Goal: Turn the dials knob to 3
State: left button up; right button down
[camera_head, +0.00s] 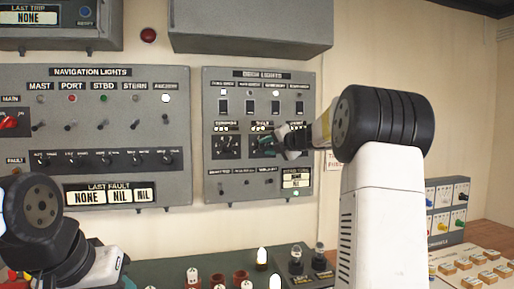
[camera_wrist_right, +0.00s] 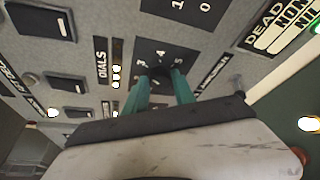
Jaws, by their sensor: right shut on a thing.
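The dials knob sits on a dark plate in the deck lights panel (camera_head: 212,170), in the middle column. In the head view my right gripper (camera_head: 266,145) reaches it from the right and covers most of it. In the right wrist view the dark dials knob (camera_wrist_right: 160,73) is between the two teal fingers of my right gripper (camera_wrist_right: 160,90), which are shut on it. The digits 3, 4 and 5 show around the knob; its pointer is hidden, so I cannot tell its setting. My left arm is at the lower left; its fingers do not show clearly.
A neighbouring knob (camera_head: 227,147) is left of the dials knob, and small toggles line the row below. The navigation lights panel (camera_head: 130,75) is further left. A console with lamps and buttons (camera_head: 262,256) lies below. A grey box (camera_head: 250,22) juts out above.

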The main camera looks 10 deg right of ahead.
jog(key=shift+a+f, duration=0.1)
jog(key=shift+f, duration=0.05)
dwell(0.3)
jog(key=c, duration=1)
grip_release()
jog(key=shift+c, duration=0.2)
jog(key=shift+s, duration=0.15)
jog(key=v, duration=0.7)
jog(key=shift+s, duration=0.2)
